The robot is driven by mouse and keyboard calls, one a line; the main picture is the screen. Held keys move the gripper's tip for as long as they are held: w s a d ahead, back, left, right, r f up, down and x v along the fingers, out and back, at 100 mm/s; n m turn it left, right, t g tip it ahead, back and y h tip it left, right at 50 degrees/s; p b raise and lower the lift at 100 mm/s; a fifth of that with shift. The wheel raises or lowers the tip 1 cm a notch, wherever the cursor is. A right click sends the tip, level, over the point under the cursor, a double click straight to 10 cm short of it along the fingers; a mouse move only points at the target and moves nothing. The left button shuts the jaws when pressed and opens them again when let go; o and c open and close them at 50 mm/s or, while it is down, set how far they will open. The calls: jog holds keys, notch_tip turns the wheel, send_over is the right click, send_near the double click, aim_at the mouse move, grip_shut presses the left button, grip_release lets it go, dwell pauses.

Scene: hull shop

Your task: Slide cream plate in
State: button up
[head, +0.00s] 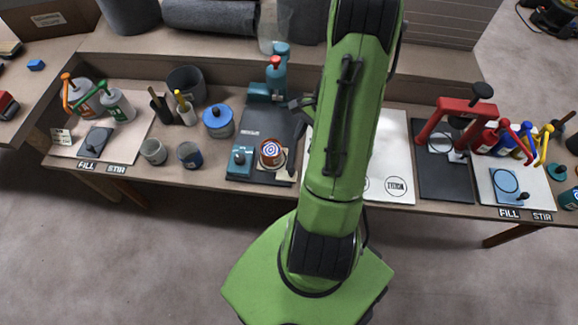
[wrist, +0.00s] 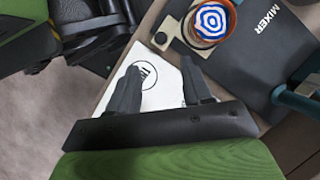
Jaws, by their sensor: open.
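The cream plate (wrist: 186,44) lies at the edge of the dark mixer base (wrist: 262,50), with a dark knob at its outer end. An orange-rimmed can with a blue and white ringed top (wrist: 211,20) stands on it. In the head view the cream plate (head: 279,171) shows at the front of the mixer base (head: 262,120), mostly under the can (head: 271,152). My gripper (wrist: 160,64) is open and empty, its fingers over a white sheet beside the plate, apart from the plate and knob. In the head view my green arm hides most of my gripper.
The teal mixer head (head: 276,75) stands at the back of the base, and a teal block (head: 241,157) sits at its front left. Cups and a blue-lidded pot (head: 218,120) stand left. A red press (head: 458,118) stands right. The white sheet (head: 396,160) is mostly bare.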

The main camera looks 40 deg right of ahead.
aim_at(292, 170)
jog(key=b+x, duration=0.3)
jog(key=x, duration=0.9)
jog(key=shift+w+f+b, duration=0.1)
jog(key=shift+b, duration=0.2)
jog(key=shift+c, duration=0.2)
jog(key=shift+d, duration=0.1)
grip_shut()
